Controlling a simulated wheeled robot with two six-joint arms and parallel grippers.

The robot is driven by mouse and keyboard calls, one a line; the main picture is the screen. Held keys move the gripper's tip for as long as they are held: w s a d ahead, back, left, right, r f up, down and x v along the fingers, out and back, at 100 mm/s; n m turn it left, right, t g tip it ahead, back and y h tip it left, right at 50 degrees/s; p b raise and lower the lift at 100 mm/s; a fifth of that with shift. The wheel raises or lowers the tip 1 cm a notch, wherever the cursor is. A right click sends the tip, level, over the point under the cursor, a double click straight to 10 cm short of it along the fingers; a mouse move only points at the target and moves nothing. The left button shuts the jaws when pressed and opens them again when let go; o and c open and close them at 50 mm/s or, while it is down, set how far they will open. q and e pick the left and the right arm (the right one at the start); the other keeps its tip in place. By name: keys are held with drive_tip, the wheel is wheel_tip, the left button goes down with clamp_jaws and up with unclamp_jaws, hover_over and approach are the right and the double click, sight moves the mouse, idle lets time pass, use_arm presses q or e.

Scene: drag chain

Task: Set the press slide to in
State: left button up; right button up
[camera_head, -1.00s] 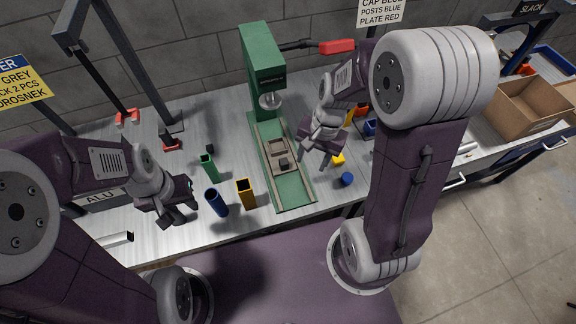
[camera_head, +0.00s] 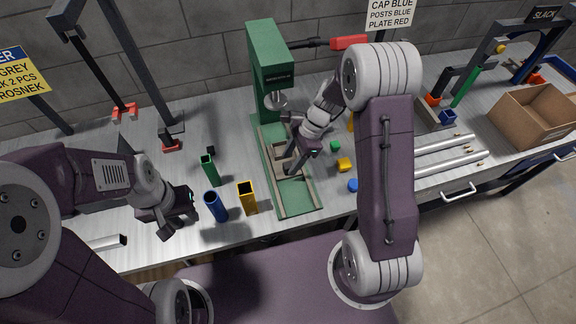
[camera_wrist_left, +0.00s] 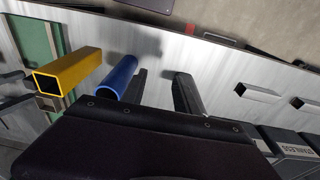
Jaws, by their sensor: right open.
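The green press (camera_head: 268,68) stands at the back middle of the bench, with a red-tipped lever (camera_head: 348,42). Its green bed with rails (camera_head: 294,199) runs toward the front edge. The press slide (camera_head: 277,152) sits about midway along the bed, in front of the press head, partly hidden by my right gripper. My right gripper (camera_head: 290,168) is open, its fingers low at the slide; whether they touch it I cannot tell. My left gripper (camera_head: 180,224) is open and empty above the bench at the left; its two fingers show apart in the left wrist view (camera_wrist_left: 162,90).
Green (camera_head: 209,170), blue (camera_head: 216,206) and yellow (camera_head: 247,197) tubes stand left of the bed. A cardboard box (camera_head: 535,116) and silver bars (camera_head: 445,145) are farther right.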

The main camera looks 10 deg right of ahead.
drive_tip(key=shift+x, duration=1.5)
clamp_jaws()
drive_tip(key=shift+r, duration=0.1)
